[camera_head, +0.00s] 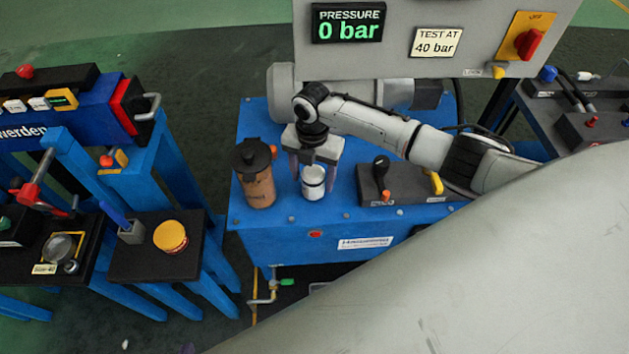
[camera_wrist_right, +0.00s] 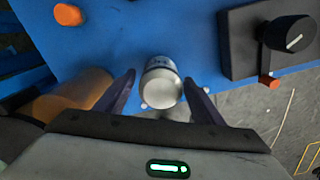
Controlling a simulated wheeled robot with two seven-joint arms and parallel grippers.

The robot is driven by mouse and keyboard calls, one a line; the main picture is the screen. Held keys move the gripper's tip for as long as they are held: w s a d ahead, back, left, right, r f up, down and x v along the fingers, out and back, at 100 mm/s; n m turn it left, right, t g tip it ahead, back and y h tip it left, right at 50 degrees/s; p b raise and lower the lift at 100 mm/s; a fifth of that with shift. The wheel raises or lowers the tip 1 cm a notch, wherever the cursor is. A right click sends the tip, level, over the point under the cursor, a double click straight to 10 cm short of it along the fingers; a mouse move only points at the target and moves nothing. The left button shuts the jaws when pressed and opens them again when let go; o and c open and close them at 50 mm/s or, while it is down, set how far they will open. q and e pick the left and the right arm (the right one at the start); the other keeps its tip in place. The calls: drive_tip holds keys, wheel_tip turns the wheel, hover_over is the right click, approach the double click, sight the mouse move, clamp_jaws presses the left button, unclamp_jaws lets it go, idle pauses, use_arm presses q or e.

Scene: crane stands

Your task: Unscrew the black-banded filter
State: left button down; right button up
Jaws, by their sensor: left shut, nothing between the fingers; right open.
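A small white filter (camera_head: 313,187) with a dark band near its top stands upright on the blue bench. My right gripper (camera_head: 314,165) is above it, pointing down, with its fingers at either side. In the right wrist view the filter (camera_wrist_right: 162,88) shows its pale round end between the two dark fingers (camera_wrist_right: 160,82). The gripper is open, and gaps show between filter and fingers. Whether the filter is seated in a thread is hidden. My left gripper is not in view.
A brown canister (camera_head: 260,188) with a black top stands close left of the filter. A black box with a lever (camera_head: 385,190) is on the right. A panel (camera_head: 470,25) reads 0 bar. A yellow-topped round part (camera_head: 170,237) sits on the left stand.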

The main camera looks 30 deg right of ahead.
drive_tip(key=m, duration=1.2)
idle(0.3)
drive_tip(key=c, duration=1)
drive_tip(key=shift+c, duration=1)
drive_tip(key=shift+r, duration=0.15)
